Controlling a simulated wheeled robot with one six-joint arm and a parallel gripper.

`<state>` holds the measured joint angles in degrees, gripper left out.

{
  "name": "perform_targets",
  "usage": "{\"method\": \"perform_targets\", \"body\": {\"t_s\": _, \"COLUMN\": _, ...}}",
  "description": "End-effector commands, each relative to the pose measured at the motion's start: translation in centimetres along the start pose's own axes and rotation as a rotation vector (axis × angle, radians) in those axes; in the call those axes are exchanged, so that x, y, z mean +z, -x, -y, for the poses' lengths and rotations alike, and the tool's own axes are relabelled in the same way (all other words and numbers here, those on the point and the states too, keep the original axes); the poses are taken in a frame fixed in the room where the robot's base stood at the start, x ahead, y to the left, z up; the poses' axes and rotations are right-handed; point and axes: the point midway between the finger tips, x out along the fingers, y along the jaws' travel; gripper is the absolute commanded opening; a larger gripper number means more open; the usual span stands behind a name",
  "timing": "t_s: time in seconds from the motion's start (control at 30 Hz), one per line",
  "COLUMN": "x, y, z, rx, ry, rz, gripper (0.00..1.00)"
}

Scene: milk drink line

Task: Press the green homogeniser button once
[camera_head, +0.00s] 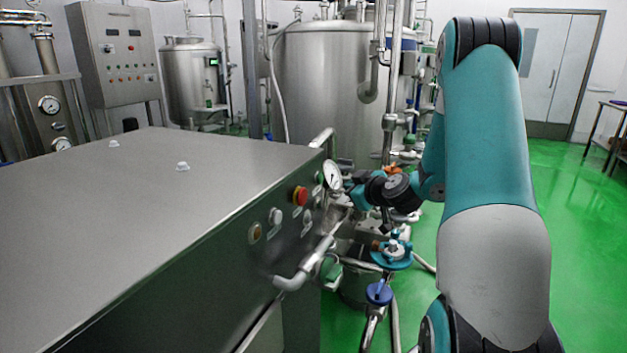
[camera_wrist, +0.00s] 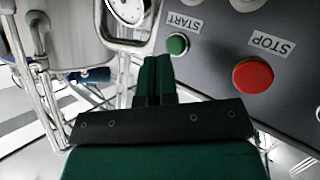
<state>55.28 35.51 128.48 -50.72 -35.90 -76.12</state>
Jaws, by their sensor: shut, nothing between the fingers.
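The green button (camera_wrist: 177,43) sits on the grey homogeniser panel under a START label in the wrist view. My gripper (camera_wrist: 158,60) is shut and empty, its two dark green fingers together. Its tips appear just below and left of the green button in that view, with a small gap in the picture; I cannot tell the depth between them. In the head view the steel homogeniser cabinet (camera_head: 150,200) fills the left, and my gripper is at its far right corner, partly hidden by the gauge and pipes. The green button is hard to make out there.
A red STOP button (camera_wrist: 253,75) lies to the right of the green one; it also shows in the head view (camera_head: 300,195). A pressure gauge (camera_head: 332,174) and a bent steel pipe (camera_head: 305,265) stand close to the panel. Green floor (camera_head: 580,240) is open at right.

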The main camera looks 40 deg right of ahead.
Motion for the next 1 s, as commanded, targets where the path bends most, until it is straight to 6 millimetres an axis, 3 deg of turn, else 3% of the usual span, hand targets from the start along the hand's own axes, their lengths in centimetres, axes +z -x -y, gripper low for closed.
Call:
{"method": "perform_targets", "body": {"t_s": 0.1, "x": 2.5, "y": 0.4, "z": -2.7, "rx": 0.089, "ry": 0.011, "rz": 0.014, "gripper": 0.0}}
{"method": "perform_targets", "body": {"t_s": 0.27, "x": 3.4, "y": 0.7, "z": -3.8, "rx": 0.128, "ry": 0.02, "rz": 0.019, "gripper": 0.0}}
{"method": "perform_targets", "body": {"t_s": 0.67, "x": 2.8, "y": 0.3, "z": -3.5, "rx": 0.122, "ry": 0.021, "rz": 0.018, "gripper": 0.0}}
{"method": "perform_targets", "body": {"t_s": 1.0, "x": 0.2, "y": -2.8, "z": -1.8, "rx": 0.117, "ry": 0.022, "rz": 0.018, "gripper": 0.0}}
